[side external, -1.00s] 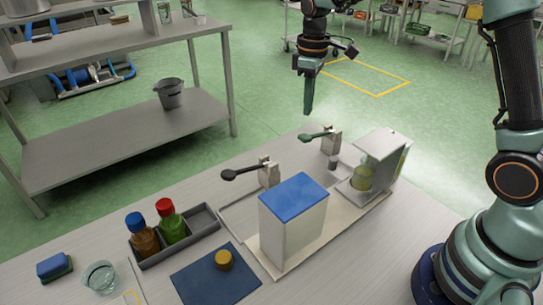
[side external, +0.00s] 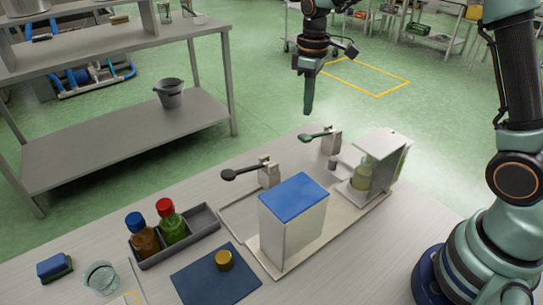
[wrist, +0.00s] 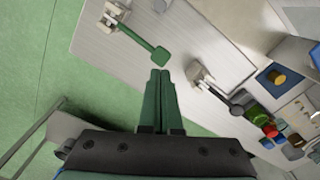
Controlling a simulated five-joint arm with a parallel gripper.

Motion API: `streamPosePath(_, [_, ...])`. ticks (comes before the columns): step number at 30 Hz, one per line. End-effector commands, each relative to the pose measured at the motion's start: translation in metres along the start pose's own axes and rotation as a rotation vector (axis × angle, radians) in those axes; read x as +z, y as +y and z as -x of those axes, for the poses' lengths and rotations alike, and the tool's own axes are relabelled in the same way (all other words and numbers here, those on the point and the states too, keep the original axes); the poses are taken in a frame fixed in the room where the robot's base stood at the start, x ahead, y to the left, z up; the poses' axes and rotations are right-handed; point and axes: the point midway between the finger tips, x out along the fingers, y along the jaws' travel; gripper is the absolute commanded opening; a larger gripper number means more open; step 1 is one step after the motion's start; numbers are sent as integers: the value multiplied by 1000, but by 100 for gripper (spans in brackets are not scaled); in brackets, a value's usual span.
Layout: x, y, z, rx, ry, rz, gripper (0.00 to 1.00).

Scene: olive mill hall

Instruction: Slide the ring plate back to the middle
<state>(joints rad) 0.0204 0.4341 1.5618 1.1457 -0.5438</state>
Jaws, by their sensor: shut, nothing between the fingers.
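I cannot make out a ring plate for sure in either view. On the bench, a pale base panel (side external: 283,268) carries a white box with a blue top (side external: 293,197), which hides part of the panel. Behind the box, a grey housing (side external: 385,148) holds a yellow-green jar (side external: 362,176). A black paddle lever (side external: 240,174) and a green paddle lever (side external: 316,136) stand on grey blocks along the far side. My gripper (side external: 307,112) points down, shut and empty, beyond the green lever and apart from it. In the wrist view its fingers (wrist: 160,73) lie near the green paddle (wrist: 159,56).
A grey tray (side external: 208,220) holds a blue-capped bottle (side external: 142,232) and a red-capped bottle (side external: 171,222). A blue mat (side external: 200,284) bears a yellow round piece (side external: 224,260). A sponge (side external: 54,267) and a glass (side external: 101,279) stand at the left. Shelving (side external: 120,135) stands behind.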

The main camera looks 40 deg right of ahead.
Motion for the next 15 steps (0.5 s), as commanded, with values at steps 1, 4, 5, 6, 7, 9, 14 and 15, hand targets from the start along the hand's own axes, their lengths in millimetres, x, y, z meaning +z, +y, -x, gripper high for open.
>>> streamPosePath(1, [0, 0, 0, 0, 0, 0, 0])
streamPosePath(4, [0, 0, 0, 0, 0, 0, 15])
streamPosePath(5, [1, 0, 0, 0, 0, -1, 27])
streamPosePath(6, [5, 1, 0, 0, 0, -4, 42])
streamPosePath(7, [9, 2, -1, 0, 0, -8, 54])
streamPosePath(9, [23, 4, -4, 0, 0, -19, 61])
streamPosePath(14, [60, 7, -14, 1, 1, -44, 61])
streamPosePath(15, [67, 7, -16, 1, 2, -48, 61])
